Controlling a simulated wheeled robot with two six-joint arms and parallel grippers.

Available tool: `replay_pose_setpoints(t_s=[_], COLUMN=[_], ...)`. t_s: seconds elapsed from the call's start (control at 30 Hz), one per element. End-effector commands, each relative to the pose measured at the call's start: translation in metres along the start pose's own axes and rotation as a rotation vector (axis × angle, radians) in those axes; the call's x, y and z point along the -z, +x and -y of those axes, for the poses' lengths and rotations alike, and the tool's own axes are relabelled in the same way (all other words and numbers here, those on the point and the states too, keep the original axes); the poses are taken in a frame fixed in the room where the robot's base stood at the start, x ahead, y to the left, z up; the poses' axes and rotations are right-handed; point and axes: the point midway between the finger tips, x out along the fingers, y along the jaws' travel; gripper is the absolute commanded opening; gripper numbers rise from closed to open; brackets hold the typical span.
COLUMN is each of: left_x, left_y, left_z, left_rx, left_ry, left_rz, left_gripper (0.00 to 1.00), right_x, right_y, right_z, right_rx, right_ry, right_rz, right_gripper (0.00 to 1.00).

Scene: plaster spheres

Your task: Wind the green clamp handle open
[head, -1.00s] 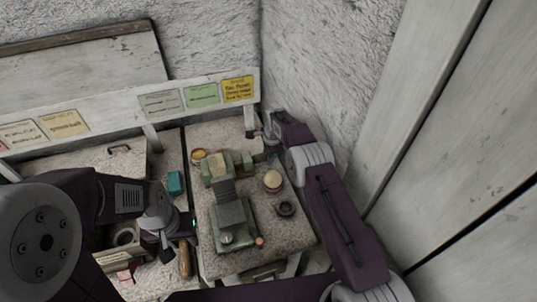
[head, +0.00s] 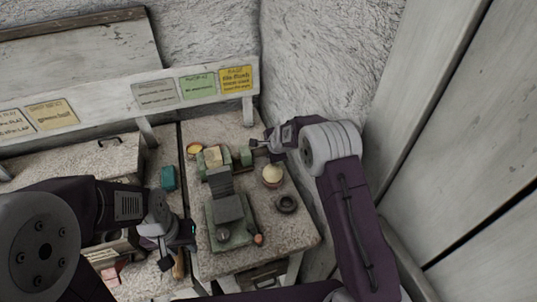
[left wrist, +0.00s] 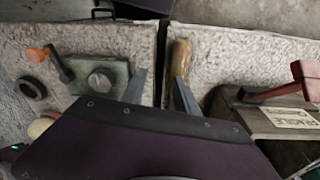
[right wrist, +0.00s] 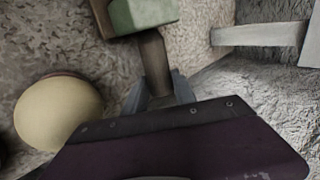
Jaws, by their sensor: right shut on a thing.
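The green clamp (head: 246,157) stands at the back of the right-hand bench, with a pale block (head: 212,156) between its green parts. In the right wrist view a green block (right wrist: 142,12) of it shows at the top. A brownish handle bar (right wrist: 153,55) runs from there down between my right fingers. My right gripper (head: 260,144) is shut on this bar, reaching in from the right; its fingertips (right wrist: 160,90) are partly hidden by my wrist. My left gripper (head: 178,250) is open and empty; its fingers (left wrist: 160,88) stand apart above the left bench edge.
A pale plaster sphere (head: 272,173) sits in a holder beside the right arm, with a dark ring (head: 287,203) in front. A green-based device (head: 228,215) has a crank with an orange knob (head: 258,239). A wooden-handled tool (left wrist: 181,58) lies near my left fingers. A wall rises close behind.

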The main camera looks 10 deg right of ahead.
Motion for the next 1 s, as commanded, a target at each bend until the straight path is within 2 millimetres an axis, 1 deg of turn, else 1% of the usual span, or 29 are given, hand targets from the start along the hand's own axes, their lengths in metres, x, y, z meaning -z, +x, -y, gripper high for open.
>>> replay_pose_setpoints(t_s=[0.2,0.23,0.27,0.3,0.57,0.67,0.77,1.0], left_x=[0.0,0.0,0.0,0.0,0.0,0.0,0.0,0.0], left_y=[-0.002,-0.002,-0.002,-0.002,-0.001,-0.001,-0.001,-0.003], left_z=[0.0,0.0,0.0,0.0,0.0,0.0,0.0,0.0], left_rx=[0.0,0.0,0.0,0.0,0.0,0.0,0.0,0.0], left_ry=[0.0,0.0,0.0,0.0,0.0,0.0,0.0,0.0], left_rz=[0.0,0.0,0.0,0.0,0.0,0.0,0.0,0.0], left_gripper=[0.36,0.36,0.36,0.36,0.36,0.36,0.36,0.36], right_x=[0.0,0.0,0.0,0.0,0.0,0.0,0.0,0.0], right_y=[-0.001,-0.001,-0.001,-0.001,-0.001,-0.004,-0.016,-0.063], right_z=[0.001,0.001,0.001,0.001,0.0,0.001,0.002,0.002], right_rx=[0.0,0.0,0.0,-0.001,-0.002,-0.001,0.0,0.001], right_ry=[-0.002,-0.002,-0.001,-0.001,-0.001,0.0,0.0,-0.001], right_rz=[0.0,0.0,0.0,0.001,0.001,0.001,0.0,0.0], right_gripper=[0.0,0.35,0.43,0.54,0.54,0.54,0.54,0.54])
